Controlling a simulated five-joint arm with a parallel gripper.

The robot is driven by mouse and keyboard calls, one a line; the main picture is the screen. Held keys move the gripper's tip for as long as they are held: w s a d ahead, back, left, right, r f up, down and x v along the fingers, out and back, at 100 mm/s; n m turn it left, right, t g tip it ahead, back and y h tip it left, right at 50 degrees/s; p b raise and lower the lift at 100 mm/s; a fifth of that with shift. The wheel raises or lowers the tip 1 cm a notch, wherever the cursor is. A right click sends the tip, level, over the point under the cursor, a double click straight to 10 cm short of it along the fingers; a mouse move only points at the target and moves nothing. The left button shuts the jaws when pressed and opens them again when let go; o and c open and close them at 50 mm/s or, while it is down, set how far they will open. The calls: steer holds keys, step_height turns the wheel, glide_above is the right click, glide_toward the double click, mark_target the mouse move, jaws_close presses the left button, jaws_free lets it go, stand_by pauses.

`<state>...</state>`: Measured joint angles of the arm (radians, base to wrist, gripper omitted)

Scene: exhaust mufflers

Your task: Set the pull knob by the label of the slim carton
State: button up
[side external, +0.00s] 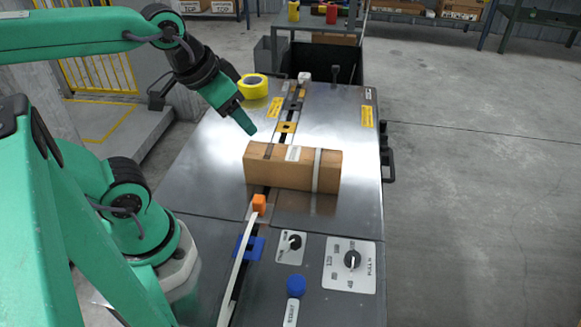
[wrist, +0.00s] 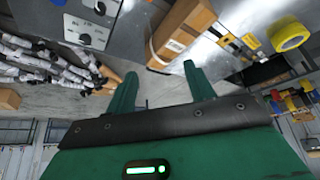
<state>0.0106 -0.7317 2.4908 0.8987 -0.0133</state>
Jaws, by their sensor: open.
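A brown carton (side external: 260,165) lies on the metal bench in the side view, with a small white label (side external: 293,153) on it and a pale strap around its right part. In the wrist view the carton (wrist: 190,20) also shows its label (wrist: 175,45). A black knob (side external: 352,260) sits on a white marked plate at the bench's near right. The plate's lettering is too small to read surely. A smaller plate with a black knob (side external: 295,242) is left of it. My gripper (side external: 247,124) is above the bench, behind and left of the carton. In the wrist view its fingers (wrist: 158,90) are apart and empty.
A blue button (side external: 297,285) is at the near edge. An orange block (side external: 259,203) joins a pale band in front of the carton. Yellow tape (side external: 253,86) lies at the far left. A dark bin (side external: 332,62) stands behind.

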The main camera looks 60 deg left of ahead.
steer(key=w+d+f+g, duration=0.2)
steer(key=w+d, duration=0.3)
steer(key=n+g, duration=0.1)
steer(key=g, duration=0.3)
glide_above(353, 256)
steer(key=f, duration=1.4)
steer(key=shift+a, duration=0.2)
steer(key=shift+d+f, duration=0.25)
steer(key=shift+f, duration=3.85)
